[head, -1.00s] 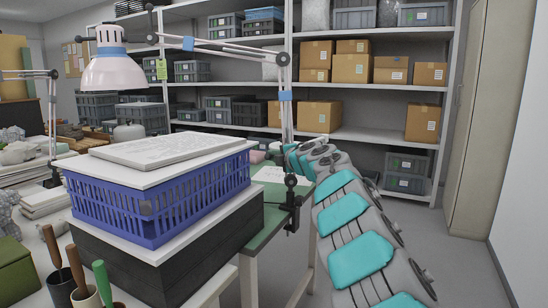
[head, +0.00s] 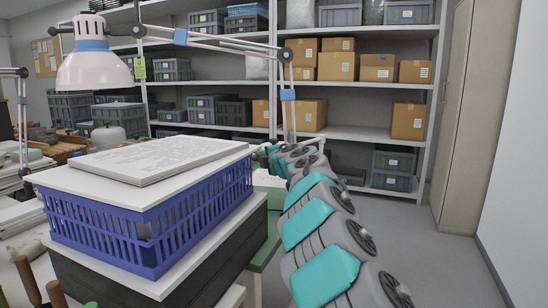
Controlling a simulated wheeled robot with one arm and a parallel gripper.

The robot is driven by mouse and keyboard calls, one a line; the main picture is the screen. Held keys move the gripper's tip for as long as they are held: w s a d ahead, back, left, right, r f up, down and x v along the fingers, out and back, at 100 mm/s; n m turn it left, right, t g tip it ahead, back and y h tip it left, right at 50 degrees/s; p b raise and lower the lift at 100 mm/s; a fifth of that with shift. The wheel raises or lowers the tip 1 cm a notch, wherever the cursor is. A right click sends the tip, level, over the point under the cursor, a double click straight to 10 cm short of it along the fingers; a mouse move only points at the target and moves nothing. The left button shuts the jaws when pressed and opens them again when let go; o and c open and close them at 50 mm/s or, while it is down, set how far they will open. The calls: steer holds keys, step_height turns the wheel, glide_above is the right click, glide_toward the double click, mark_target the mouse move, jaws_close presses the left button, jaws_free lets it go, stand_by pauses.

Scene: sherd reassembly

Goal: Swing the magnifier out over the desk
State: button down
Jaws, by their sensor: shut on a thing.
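A white lamp-like head with a blue band (head: 94,66) hangs over the back left of the stacked crates. Its jointed arm (head: 225,44) runs right to an elbow and down a post (head: 288,115) behind my arm. A second jointed arm with a post (head: 22,120) is at the left edge, its head out of frame. I cannot tell which of the two bears the magnifier. My grey and teal arm reaches from the bottom right to beside the first post. Its far end is behind the crate's right corner, and the gripper and anything in it are hidden.
A blue plastic crate (head: 150,227) with a white board and printed sheet (head: 150,157) on top stands on a dark box (head: 215,260) close in front. Shelves with cartons (head: 337,65) and grey bins (head: 393,170) stand behind. The floor (head: 430,260) at right is clear.

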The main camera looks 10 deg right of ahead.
steer(key=shift+f, duration=0.15)
steer(key=c, duration=0.9)
jaws_free()
steer(key=shift+b+v, duration=1.05)
steer(key=shift+v, duration=2.8)
